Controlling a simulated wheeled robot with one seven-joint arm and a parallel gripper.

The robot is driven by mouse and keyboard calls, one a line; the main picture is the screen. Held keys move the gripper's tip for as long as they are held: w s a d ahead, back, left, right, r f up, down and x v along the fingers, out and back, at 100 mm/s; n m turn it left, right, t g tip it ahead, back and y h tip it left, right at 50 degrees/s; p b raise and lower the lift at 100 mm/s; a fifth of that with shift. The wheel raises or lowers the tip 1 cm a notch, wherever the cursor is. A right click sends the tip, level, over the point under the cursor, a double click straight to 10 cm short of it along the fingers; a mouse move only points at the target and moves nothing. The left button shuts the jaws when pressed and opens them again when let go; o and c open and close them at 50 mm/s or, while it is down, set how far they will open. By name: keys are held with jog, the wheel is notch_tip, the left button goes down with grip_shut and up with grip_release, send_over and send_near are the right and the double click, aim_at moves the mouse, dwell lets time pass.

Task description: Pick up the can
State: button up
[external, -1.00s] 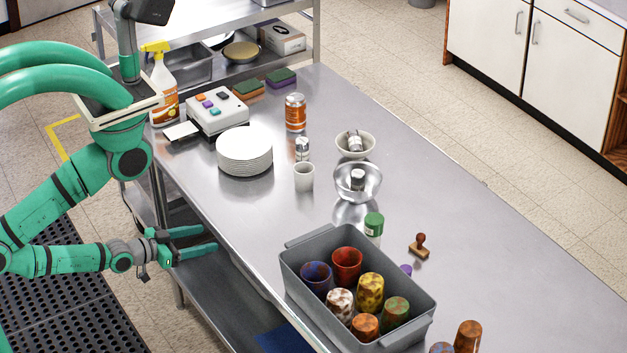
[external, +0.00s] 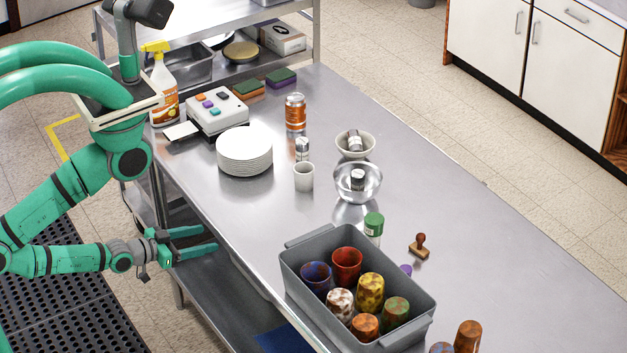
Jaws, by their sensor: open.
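An orange can (external: 295,113) with a silver top stands upright on the steel table, behind and to the right of the stack of white plates. My gripper (external: 214,240) is at the table's left edge, below and to the left of the can and well apart from it. Its two green fingers are spread and point right. Nothing shows between them.
The plates (external: 245,152), a white cup (external: 303,176), a shaker (external: 302,149) and a white button box (external: 217,111) stand near the can. Two bowls (external: 358,192) hold small jars. A grey bin (external: 290,262) of colored cups fills the front.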

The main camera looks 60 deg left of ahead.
jog(key=o, duration=0.4)
